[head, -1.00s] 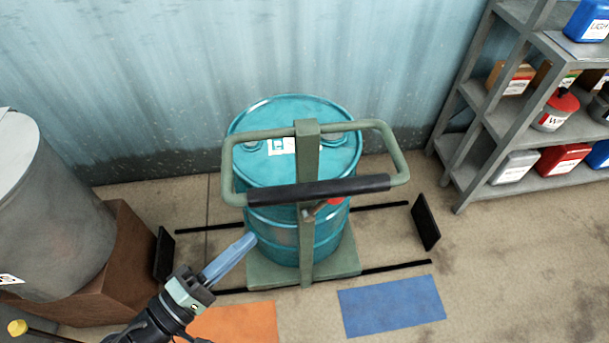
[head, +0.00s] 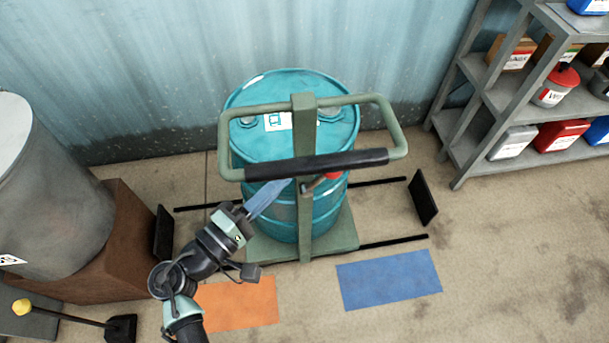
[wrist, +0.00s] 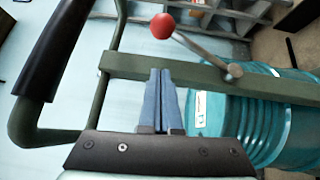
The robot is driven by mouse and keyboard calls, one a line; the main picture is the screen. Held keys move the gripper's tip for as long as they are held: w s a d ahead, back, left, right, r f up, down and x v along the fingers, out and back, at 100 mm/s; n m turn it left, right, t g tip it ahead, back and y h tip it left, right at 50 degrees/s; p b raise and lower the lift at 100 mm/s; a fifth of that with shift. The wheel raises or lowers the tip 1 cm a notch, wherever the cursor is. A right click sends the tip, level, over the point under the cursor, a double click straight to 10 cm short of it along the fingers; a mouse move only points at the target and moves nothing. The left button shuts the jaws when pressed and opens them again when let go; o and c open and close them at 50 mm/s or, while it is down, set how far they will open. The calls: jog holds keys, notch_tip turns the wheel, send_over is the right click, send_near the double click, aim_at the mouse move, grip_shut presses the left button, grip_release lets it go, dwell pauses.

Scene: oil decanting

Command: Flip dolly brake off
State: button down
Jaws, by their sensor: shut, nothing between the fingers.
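The green dolly (head: 345,240) carries a teal drum (head: 277,85) and has an upright post (head: 304,225) and a handle with a black grip (head: 315,165). The brake lever (head: 311,187) is on the post just below the grip, its red knob (head: 333,176) partly hidden by the grip. In the wrist view the lever (wrist: 205,52) slants from its pivot on the post to the red knob (wrist: 165,27). My gripper (head: 284,184) is shut and empty, left of the post. In the wrist view its blue fingertips (wrist: 160,74) are below the knob, apart from it.
A grey drum (head: 45,190) stands on a brown block (head: 125,240) at left. A grey shelf (head: 510,108) with cans and boxes is at right. Orange (head: 238,301) and blue (head: 389,279) floor patches lie in front. The floor at right is open.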

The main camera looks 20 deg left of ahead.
aim_at(325, 175)
jog(key=w+d, duration=0.1)
jog(key=d, duration=0.1)
jog(key=w+d, duration=0.1)
jog(key=d, duration=0.1)
jog(key=shift+w+r, duration=0.15)
jog(key=shift+w, duration=0.25)
jog(key=shift+r+p, duration=0.1)
jog(key=shift+p, duration=0.3)
jog(key=d+p, duration=0.1)
jog(key=w+m+g+p, duration=0.1)
jog(key=d+g+p, duration=0.1)
jog(key=p, duration=0.1)
jog(key=shift+w+d+r+m+y, duration=0.25)
jog(key=shift+w+d+m+y, duration=0.05)
jog(key=shift+w+d+m, duration=0.1)
jog(key=w+d+f+m+g+y+p, duration=0.3)
jog(key=w+d+f+g+p, duration=0.1)
jog(key=d+f+p, duration=0.2)
jog(key=shift+w+d+p, duration=0.3)
jog(key=shift+d+p, duration=0.1)
jog(key=shift+p, duration=0.35)
jog(key=shift+d+f, duration=0.1)
jog(key=shift+f, duration=0.05)
